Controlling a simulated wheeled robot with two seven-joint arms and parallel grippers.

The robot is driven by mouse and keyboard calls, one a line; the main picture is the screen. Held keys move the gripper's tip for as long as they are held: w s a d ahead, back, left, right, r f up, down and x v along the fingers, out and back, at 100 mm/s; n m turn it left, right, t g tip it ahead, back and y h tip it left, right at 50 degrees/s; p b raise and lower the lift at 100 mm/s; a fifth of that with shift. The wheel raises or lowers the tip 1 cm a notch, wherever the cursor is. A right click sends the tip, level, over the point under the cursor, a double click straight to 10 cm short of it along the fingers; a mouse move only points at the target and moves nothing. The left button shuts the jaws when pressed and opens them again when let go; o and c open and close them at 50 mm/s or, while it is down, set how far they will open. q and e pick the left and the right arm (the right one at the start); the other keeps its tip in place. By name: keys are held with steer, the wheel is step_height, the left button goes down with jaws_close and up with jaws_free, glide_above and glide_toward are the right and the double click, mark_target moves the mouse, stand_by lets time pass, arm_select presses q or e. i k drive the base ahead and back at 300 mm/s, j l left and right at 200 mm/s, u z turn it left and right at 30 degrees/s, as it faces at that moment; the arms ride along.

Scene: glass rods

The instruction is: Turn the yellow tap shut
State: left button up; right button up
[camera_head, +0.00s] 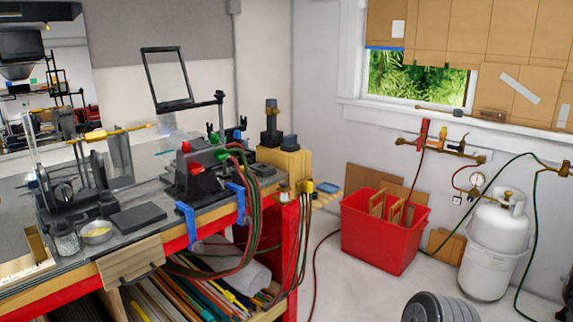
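A small yellow piece, which looks like the yellow tap (458,112), sits on the brass pipe (430,144) on the back wall, below the window. A small red tap (443,132) is beside it on the same pipe. The yellow tap is too small in the view to tell how its handle is turned. Neither of my grippers shows in the head view, so their place relative to the tap cannot be told.
A red bin (380,245) and a white gas cylinder (494,250) stand on the floor below the pipe. Hoses hang near the cylinder. A cluttered workbench (190,240) fills the left. A dark ribbed disc shape (438,308) shows at the bottom edge. Some floor before the bin is clear.

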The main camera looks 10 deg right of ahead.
mark_target(307, 186)
steer(key=i+l+u, duration=0.1)
steer(key=i+l, duration=0.2)
steer(key=i+l+u, duration=0.1)
steer(key=i+l, duration=0.2)
steer(key=l, duration=0.15)
steer(key=i+l+u, duration=0.1)
steer(key=i+l, duration=0.15)
steer(key=i+l+u, duration=0.1)
steer(key=i+l, duration=0.15)
steer(key=l, duration=0.3)
steer(key=i+l+u, duration=0.1)
steer(key=i+l, duration=0.15)
steer(key=l, duration=0.15)
